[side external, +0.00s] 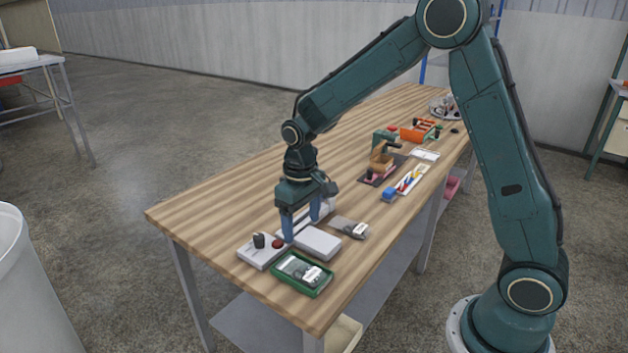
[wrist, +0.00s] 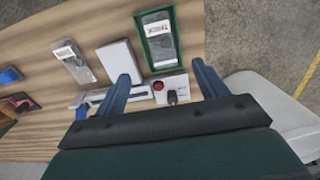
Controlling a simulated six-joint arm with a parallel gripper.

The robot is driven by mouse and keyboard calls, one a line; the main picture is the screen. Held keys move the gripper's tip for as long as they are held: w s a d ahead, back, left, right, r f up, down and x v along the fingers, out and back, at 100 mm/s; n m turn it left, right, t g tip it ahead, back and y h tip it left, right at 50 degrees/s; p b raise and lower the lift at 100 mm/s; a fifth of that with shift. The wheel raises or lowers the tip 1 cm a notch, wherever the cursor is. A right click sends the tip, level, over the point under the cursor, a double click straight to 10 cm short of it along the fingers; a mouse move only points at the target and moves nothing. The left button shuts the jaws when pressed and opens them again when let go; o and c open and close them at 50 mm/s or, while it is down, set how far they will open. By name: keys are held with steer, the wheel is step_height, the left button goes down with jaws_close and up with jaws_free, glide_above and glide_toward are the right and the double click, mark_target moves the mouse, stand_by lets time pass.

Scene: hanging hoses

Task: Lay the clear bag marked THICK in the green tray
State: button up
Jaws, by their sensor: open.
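The green tray (side external: 303,285) lies at the near end of the table, and it also shows at the top of the wrist view (wrist: 174,68). A clear bag with dark contents and a white label (wrist: 161,42) lies inside the tray. A second clear bag with a white label (side external: 350,229) lies flat on the table beyond the grey box; it is at the upper left in the wrist view (wrist: 77,66). Both labels are too small to read surely. My gripper (side external: 302,219) is open and empty, pointing down behind the grey box, apart from both bags. Its fingers show spread in the wrist view (wrist: 160,73).
A pale grey box (side external: 318,243) sits between the tray and the second bag. A box with a red button and dark knob (side external: 261,251) stands left of the tray. Tools and a marker tray (side external: 411,180) lie farther along the table. Bare wood lies along the left side.

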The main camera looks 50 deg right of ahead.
steer(key=shift+r, duration=0.2)
stand_by(0.5)
steer(key=s+r+t, duration=0.3)
steer(key=s+r, duration=0.7)
steer(key=r, duration=0.3)
steer(key=s+r+t, duration=0.2)
steer(key=s+r, duration=0.1)
steer(key=s, duration=1.1)
steer(key=shift+r+t, duration=0.3)
